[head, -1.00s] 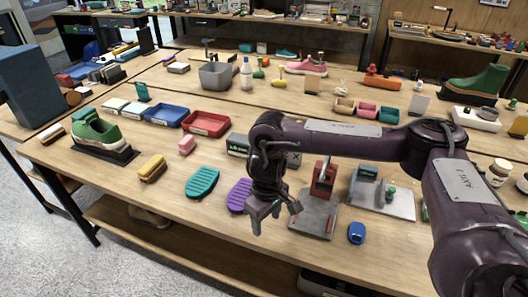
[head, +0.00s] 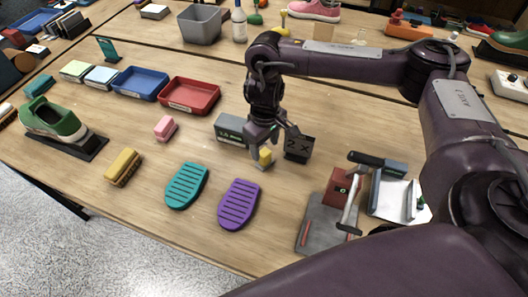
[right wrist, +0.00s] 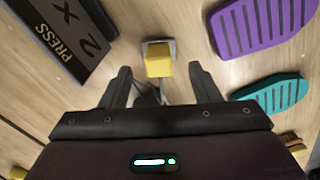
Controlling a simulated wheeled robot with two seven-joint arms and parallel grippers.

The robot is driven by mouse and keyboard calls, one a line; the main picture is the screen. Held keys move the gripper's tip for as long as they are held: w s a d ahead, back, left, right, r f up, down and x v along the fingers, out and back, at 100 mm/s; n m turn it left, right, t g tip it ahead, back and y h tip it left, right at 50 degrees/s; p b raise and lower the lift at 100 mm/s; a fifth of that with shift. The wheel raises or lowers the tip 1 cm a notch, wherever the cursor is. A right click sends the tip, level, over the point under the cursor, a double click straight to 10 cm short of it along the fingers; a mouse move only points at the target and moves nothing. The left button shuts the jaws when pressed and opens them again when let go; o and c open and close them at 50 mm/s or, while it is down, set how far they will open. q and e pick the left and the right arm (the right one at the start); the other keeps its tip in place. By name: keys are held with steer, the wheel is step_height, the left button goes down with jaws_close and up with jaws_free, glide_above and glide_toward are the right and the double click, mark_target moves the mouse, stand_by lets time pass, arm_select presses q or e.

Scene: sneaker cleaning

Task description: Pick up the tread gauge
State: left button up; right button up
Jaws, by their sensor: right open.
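The tread gauge appears to be a small yellow block with a grey metal part (head: 265,158). It stands on the wooden table in front of the grey box, left of the dark "2 X" block. In the right wrist view the yellow block (right wrist: 159,62) is centred just beyond my fingertips. My right gripper (head: 270,146) is open, pointing down over it; in the wrist view its two fingers (right wrist: 160,76) are apart, with nothing between the tips. My left gripper is not in view.
The dark "PRESS 2 X" block (right wrist: 65,35) stands close to one finger. A grey box (head: 229,129) is behind. Purple (head: 239,204) and teal (head: 187,186) soles lie in front and left. A red-and-grey press (head: 325,218) stands to the right.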

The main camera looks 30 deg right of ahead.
mark_target(265, 153)
step_height(265, 153, down, 4)
steer(key=shift+r+b, duration=0.1)
steer(key=shift+b, duration=0.35)
steer(key=shift+w+f+b, duration=0.25)
steer(key=shift+f+b, duration=0.15)
steer(key=shift+f, duration=0.75)
steer(key=shift+c, duration=0.5)
steer(key=c, duration=0.5)
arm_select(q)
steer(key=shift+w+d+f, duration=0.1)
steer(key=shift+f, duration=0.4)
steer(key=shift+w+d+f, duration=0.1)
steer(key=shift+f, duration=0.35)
arm_select(e)
steer(key=c, duration=0.5)
steer(key=shift+r, duration=0.1)
